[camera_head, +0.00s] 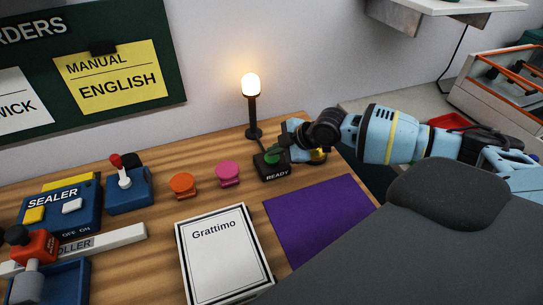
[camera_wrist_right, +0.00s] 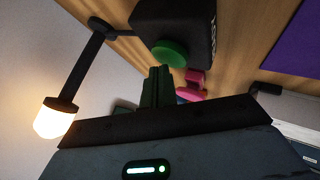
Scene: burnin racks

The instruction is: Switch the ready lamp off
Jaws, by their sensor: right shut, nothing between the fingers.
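The ready lamp (camera_head: 250,86) glows warm white on a dark post at the back of the wooden table. It also shows lit in the right wrist view (camera_wrist_right: 54,120). A black box (camera_head: 271,172) labelled READY sits in front of the lamp, with a green button (camera_wrist_right: 170,53) on it. My right gripper (camera_wrist_right: 158,80) is shut and empty, with its fingertips right at the green button. I cannot tell whether they touch or press it. In the head view my right gripper (camera_head: 286,149) partly hides the button. My left gripper is not in view.
A purple mat (camera_head: 318,220) and a Grattimo sheet (camera_head: 222,255) lie in front. A blue sealer (camera_head: 60,212) and red-knobbed lever box (camera_head: 128,190) stand left. A brass-coloured thing is partly hidden behind my gripper.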

